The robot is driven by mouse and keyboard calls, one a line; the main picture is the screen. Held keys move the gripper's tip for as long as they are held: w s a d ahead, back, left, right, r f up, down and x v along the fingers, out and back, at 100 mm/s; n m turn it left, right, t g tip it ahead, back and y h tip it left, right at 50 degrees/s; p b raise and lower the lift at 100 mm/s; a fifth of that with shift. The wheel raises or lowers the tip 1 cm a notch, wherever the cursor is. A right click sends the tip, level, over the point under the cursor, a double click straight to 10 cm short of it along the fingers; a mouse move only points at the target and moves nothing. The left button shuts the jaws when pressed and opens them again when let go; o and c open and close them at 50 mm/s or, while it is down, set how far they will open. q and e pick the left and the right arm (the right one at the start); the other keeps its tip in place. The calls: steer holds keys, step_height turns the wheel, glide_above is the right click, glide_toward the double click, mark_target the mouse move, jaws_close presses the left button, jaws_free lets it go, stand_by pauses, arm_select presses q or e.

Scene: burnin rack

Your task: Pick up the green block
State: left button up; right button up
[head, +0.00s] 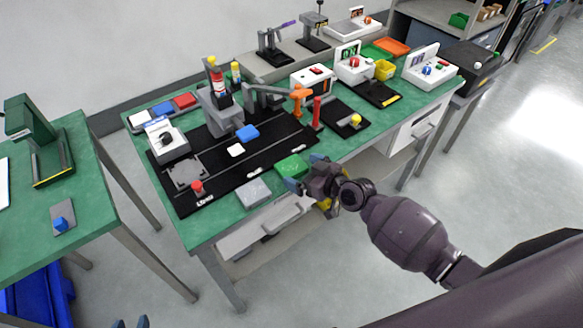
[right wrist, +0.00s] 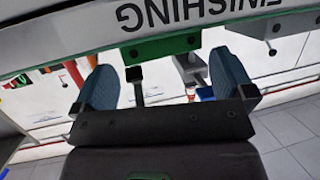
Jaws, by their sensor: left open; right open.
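The green block (head: 292,166) lies flat near the front edge of the green workbench, at the edge of the black mat. My right gripper (head: 305,175) is open close to the block's right front side in the head view, and its fingers partly overlap the block's edge. I cannot tell whether they touch it. In the right wrist view its two blue fingers (right wrist: 167,82) stand wide apart. A green piece shows beyond them, but I cannot tell whether it is the block. My left gripper (head: 131,322) is open at the bottom edge, away from the bench; only its fingertips show.
A grey block (head: 254,193) lies left of the green block. Another green table (head: 85,220) is at left.

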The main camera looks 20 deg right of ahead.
mark_target(290, 165)
steer(key=x, duration=0.3)
steer(key=shift+w+f, duration=0.1)
arm_select(q)
steer(key=shift+f, duration=0.2)
steer(key=shift+s, duration=0.1)
arm_select(e)
steer(key=shift+c, duration=0.8)
steer(key=c, duration=0.6)
arm_select(q)
steer(key=shift+s+a+f, duration=0.1)
steer(key=shift+s+f, duration=0.05)
steer(key=shift+s, duration=0.05)
